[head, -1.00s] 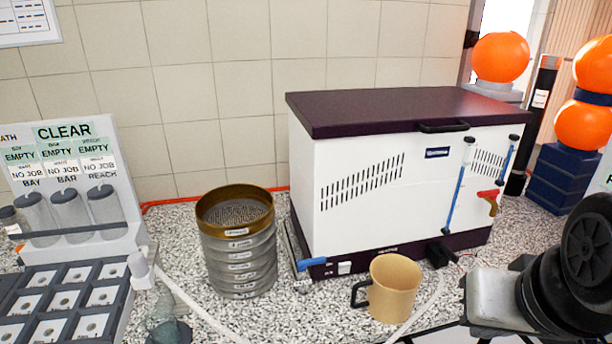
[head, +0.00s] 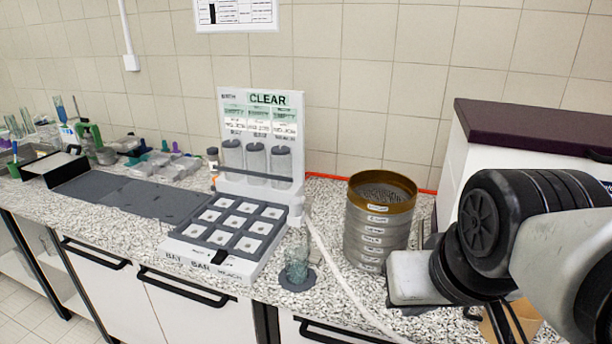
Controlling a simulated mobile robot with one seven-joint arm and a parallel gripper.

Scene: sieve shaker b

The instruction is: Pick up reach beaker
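A white stand (head: 234,187) headed CLEAR holds three clear cylinders with dark tops in a row. The card above the rightmost cylinder (head: 280,163) read REACH a second ago; it is too small to read now. A separate clear glass beaker (head: 297,265) stands upright on a dark round pad near the bench's front edge. I see no name on this beaker, so I cannot tell which vessel is the reach beaker. My arm comes in from the right, and its pale end part (head: 412,277) is right of the glass beaker, apart from it. No fingertips can be made out.
A grid tray (head: 228,227) lies left of the beaker. A white tube crosses the bench right of the beaker.

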